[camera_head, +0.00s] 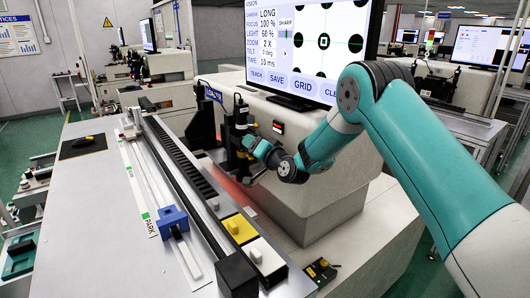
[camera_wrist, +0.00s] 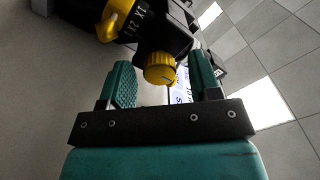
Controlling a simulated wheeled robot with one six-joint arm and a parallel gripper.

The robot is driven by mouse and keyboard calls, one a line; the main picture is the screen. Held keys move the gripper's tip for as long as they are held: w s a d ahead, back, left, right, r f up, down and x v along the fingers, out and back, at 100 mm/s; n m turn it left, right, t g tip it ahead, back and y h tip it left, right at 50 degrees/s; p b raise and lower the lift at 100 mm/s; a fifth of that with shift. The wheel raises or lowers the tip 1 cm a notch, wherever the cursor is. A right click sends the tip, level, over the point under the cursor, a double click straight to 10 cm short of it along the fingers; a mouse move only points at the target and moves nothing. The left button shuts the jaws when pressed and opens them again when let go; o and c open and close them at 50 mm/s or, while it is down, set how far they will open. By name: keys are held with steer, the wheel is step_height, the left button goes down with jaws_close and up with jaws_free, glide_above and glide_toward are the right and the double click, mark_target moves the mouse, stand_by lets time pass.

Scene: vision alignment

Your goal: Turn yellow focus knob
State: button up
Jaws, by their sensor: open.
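The yellow focus knob (camera_wrist: 160,68) shows in the wrist view, ridged and with a dark mark on its face. It sticks out from the black camera body. My gripper (camera_wrist: 163,85) is open, with one green finger on each side of the knob. A gap shows between the knob and each finger, so the fingers look apart from it. A larger yellow ring (camera_wrist: 116,18) with white zoom marks is above and left of the knob. In the head view my gripper (camera_head: 256,147) is at the black camera column (camera_head: 238,135), and the knob itself is hard to make out there.
A linear rail with a blue block (camera_head: 172,220) runs along the bench at left. Yellow (camera_head: 240,229) and white (camera_head: 265,258) blocks sit near the front.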

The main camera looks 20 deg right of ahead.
steer(key=b+v, duration=1.1)
steer(key=v, duration=0.6)
steer(key=s+a+n+g+y, duration=0.4)
steer(key=s+a+n+g, duration=0.55)
steer(key=s+a, duration=0.5)
steer(key=s+d+f+n+g+h, duration=0.1)
steer(key=s+g, duration=0.3)
steer(key=s, duration=0.5)
steer(key=s+d+f+n+g+h, duration=0.1)
steer(key=s+d+g+h, duration=0.2)
steer(key=s, duration=0.6)
steer(key=shift+s+d+g+h, duration=0.2)
steer(key=shift+d+g+h, duration=0.15)
steer(key=shift+h, duration=0.35)
steer(key=shift+a+f+n, duration=0.1)
steer(key=shift+f+n, duration=0.05)
steer(key=shift+n, duration=0.1)
